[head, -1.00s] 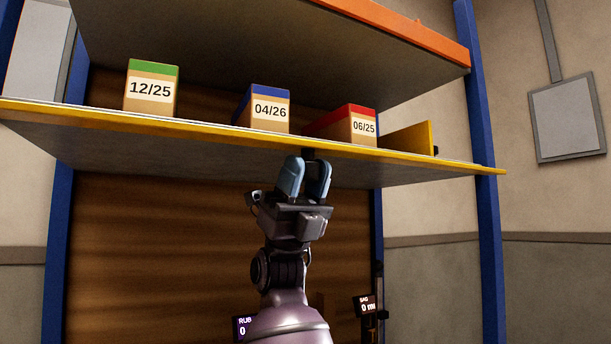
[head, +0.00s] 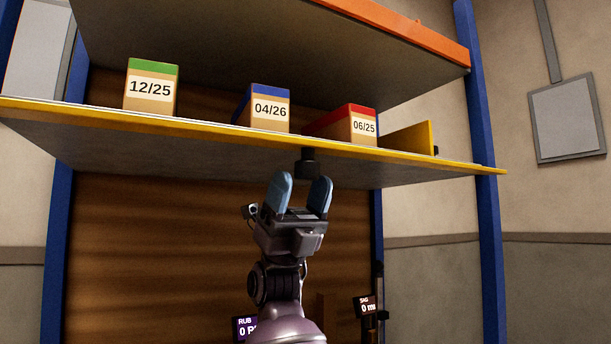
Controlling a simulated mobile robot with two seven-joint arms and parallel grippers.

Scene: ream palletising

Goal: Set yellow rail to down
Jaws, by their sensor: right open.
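The yellow rail (head: 230,127) runs along the front edge of the shelf and looks low, leaving the box fronts above it uncovered. A dark knob (head: 308,163) hangs under the shelf just behind this edge. My right gripper (head: 299,186) points up below the shelf. Its two blue fingers are spread and empty, with the tips just below the knob, apart from it as far as I can see. My left gripper is out of view.
Boxes labelled 12/25 (head: 150,92), 04/26 (head: 268,112) and 06/25 (head: 362,128) stand on the shelf, beside a yellow upright panel (head: 409,138). An orange-edged shelf (head: 400,28) is above. Blue posts (head: 480,130) flank the rack.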

